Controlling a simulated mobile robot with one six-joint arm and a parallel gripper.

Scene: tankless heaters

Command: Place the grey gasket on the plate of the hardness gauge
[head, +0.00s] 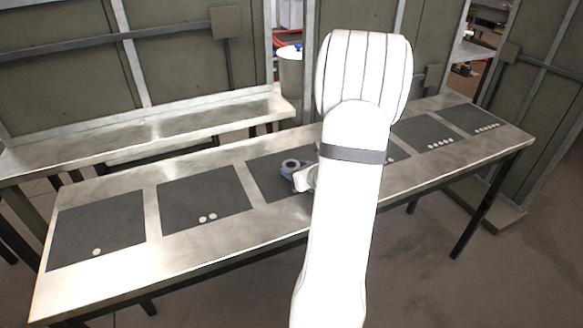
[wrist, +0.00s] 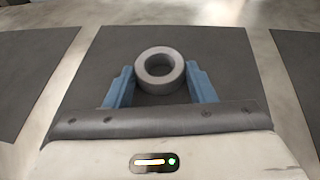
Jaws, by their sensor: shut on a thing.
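The grey gasket (wrist: 160,87) is a thick ring between the blue fingertips of my gripper (wrist: 160,77) in the wrist view. My gripper is shut on it, with a finger on each side. In the head view, the gasket (head: 290,166) and the blue fingers of my gripper (head: 292,170) show over the third dark mat from the left. I cannot tell whether the gasket touches the mat or is raised above it. I cannot make out the hardness gauge or its plate in either view.
A long metal table (head: 160,245) carries a row of dark mats marked with pale dots. The two left mats (head: 97,225) (head: 200,195) look empty. My arm hides part of the right side.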

